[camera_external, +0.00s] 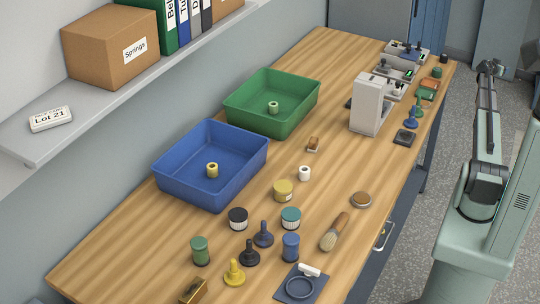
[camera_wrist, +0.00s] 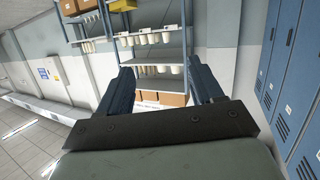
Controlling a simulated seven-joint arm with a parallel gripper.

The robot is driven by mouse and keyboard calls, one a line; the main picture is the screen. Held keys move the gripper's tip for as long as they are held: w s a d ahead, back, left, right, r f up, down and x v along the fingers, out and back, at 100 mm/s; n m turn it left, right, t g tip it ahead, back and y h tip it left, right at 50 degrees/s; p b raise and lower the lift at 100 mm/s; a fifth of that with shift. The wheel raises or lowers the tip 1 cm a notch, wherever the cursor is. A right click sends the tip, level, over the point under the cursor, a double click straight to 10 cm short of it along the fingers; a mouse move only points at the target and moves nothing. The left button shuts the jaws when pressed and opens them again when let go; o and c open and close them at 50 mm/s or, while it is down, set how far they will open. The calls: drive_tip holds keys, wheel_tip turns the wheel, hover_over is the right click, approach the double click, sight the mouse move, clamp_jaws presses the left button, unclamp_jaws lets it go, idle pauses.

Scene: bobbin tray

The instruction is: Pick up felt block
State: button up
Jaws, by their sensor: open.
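No thing in view is plainly labelled as the felt block. A small block with a tan top and a darker side (camera_external: 313,144) lies on the wooden bench, right of the gap between the blue and green trays; it may be the felt block, but it is too small to be sure. My gripper (camera_wrist: 160,72) is open and empty in the wrist view, its two dark fingers apart and facing distant shelves. In the external view my arm stands beyond the bench's right edge, far from the small block. The wrist view shows none of the bench objects.
The blue tray (camera_external: 163,181) and green tray (camera_external: 232,104) each hold a bobbin. A grey machine (camera_external: 367,112) stands farther back. A wall shelf (camera_external: 150,88) overhangs the left.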

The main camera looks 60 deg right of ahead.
drive_tip(key=w+a+r+n+t, duration=0.1)
drive_tip(key=w+a+r+n, duration=0.15)
drive_tip(key=w, duration=0.75)
drive_tip(key=w+a+r+n+t, duration=0.1)
drive_tip(key=w+a+r, duration=0.25)
drive_tip(key=w, duration=0.75)
drive_tip(key=w+a+r+n+t, duration=0.15)
drive_tip(key=w+a, duration=0.25)
drive_tip(key=w, duration=0.6)
drive_tip(key=w+a+r+n+t+y, duration=0.3)
drive_tip(key=w+a+n, duration=0.4)
drive_tip(key=w+a, duration=1.55)
drive_tip(key=w+a+n+y, duration=0.2)
drive_tip(key=w+a+n, duration=0.35)
drive_tip(key=a, duration=0.55)
drive_tip(key=n+y, duration=0.9)
drive_tip(key=n, duration=1.5)
approach(314, 139)
drive_tip(key=shift+g, duration=0.35)
drive_tip(key=shift+w+a+f, duration=0.1)
drive_tip(key=shift+w+f, duration=0.1)
drive_tip(key=shift+f, duration=2.6)
drive_tip(key=shift+w+a+f, duration=0.1)
drive_tip(key=shift+w+f, duration=0.05)
drive_tip(key=shift+f, duration=2.65)
